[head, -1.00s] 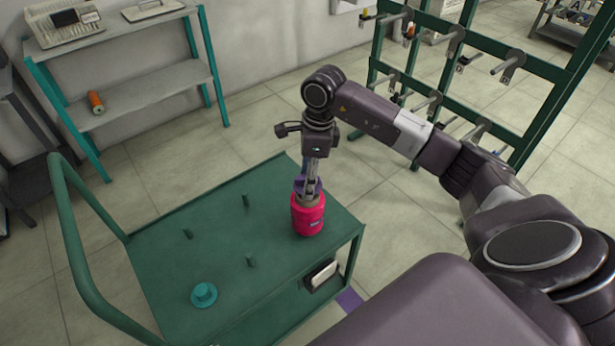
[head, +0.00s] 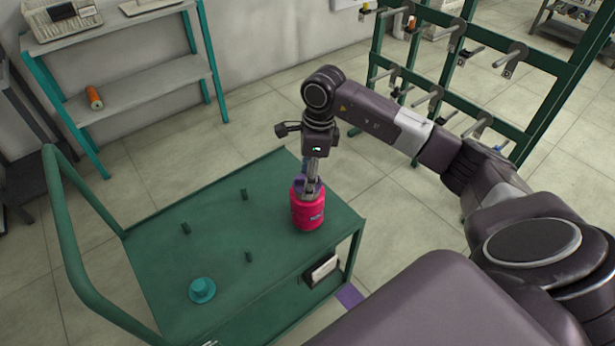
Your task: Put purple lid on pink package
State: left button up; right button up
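The pink package (head: 308,212) stands upright on the green cart (head: 178,268), near its right end. The purple lid (head: 300,184) is at the top of the package, partly hidden by my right gripper (head: 312,186). The gripper points straight down with its fingers at the lid. I cannot tell whether the fingers still pinch the lid or whether it is fully seated. My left gripper is not in view.
A teal lid-like piece (head: 202,290) lies on the cart near its front left. Several short green pegs (head: 186,229) stand on the cart top. A grey shelf (head: 145,85) with an orange spool (head: 94,97) is behind. A green rack (head: 480,70) stands at the back right.

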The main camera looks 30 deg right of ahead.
jog(key=o, duration=0.9)
notch_tip(320, 180, up, 12)
jog(key=d, duration=0.1)
jog(key=shift+s+d, duration=0.15)
jog(key=shift+s, duration=0.25)
